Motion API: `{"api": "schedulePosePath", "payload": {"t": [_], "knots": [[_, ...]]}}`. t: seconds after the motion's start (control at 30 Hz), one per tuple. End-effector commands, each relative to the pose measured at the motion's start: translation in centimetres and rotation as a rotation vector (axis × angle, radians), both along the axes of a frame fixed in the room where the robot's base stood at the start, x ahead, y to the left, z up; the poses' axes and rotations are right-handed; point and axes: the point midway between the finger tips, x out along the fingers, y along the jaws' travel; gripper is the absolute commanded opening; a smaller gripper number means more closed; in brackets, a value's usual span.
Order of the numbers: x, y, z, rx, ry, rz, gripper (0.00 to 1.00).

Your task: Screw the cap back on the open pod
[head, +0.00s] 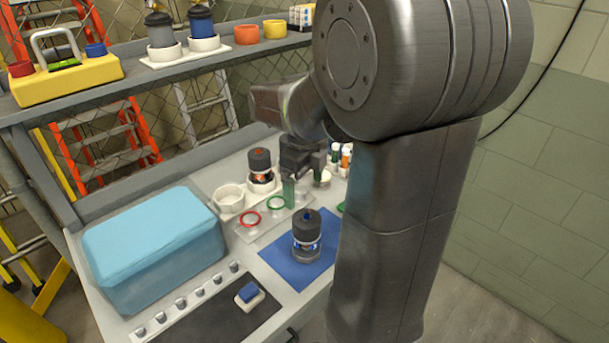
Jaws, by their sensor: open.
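A dark-capped pod (307,238) with a blue and white band stands upright on a blue mat (283,262). Another dark-capped pod (261,168) with orange markings stands in a white holder behind it. An empty white ring holder (229,199) is beside that one. I cannot tell an open pod or a loose cap here. My gripper (297,184) is open above the bench, right of the orange-marked pod and behind the blue-banded one. A green piece (288,193) shows at its fingers; I cannot tell whether it is a fingertip. My arm hides the right side of the bench.
A red ring (248,218) and a green ring (277,204) lie on a clear plate. A blue box (154,248) fills the bench's left. A dark mat (205,318) holds a blue-topped block (249,293). The shelf (135,79) above carries pods, cups and a yellow caddy (66,82).

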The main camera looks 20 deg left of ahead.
Motion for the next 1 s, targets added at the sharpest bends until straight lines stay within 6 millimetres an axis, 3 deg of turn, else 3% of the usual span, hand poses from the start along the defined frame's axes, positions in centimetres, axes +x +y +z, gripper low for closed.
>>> {"api": "schedulePosePath", "payload": {"t": [0.13, 0.37, 1.0], "knots": [[0.0, 0.1, 2.0, 0.002, -0.001, 0.000, 0.90], [0.0, 0.0, 2.8, -0.001, 0.000, 0.090, 0.90], [0.5, -0.1, 2.3, 0.000, 0.001, 1.377, 0.90]]}}
